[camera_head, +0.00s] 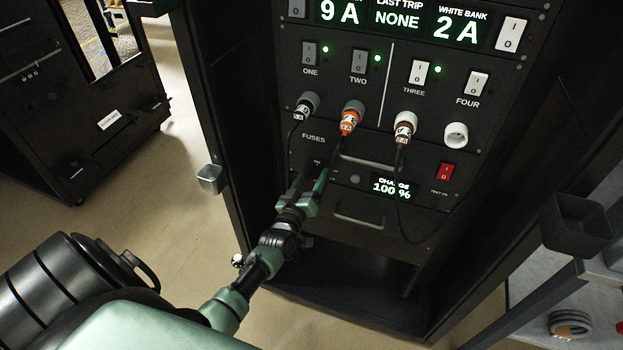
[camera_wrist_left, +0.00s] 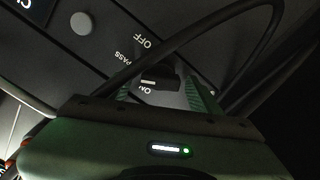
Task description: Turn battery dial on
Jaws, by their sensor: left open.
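The battery dial (camera_wrist_left: 160,78) is a dark knob on the black panel in the left wrist view, with OFF, a partly hidden PASS word and ON printed beside it. A short white mark on it shows close to the ON label. My left gripper (camera_wrist_left: 164,92) is open, with one green finger on each side of the dial; I cannot tell whether they touch it. In the head view my left gripper (camera_head: 316,186) reaches the lower panel left of the CHARGE 100 % display (camera_head: 391,188), and hides the dial.
Cables hang from the orange plug (camera_head: 350,118) and its neighbours above my gripper; a dark cable crosses the dial in the left wrist view. A metal handle (camera_head: 358,219) is below. A red switch (camera_head: 445,171) is to the right. Rack posts flank the panel.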

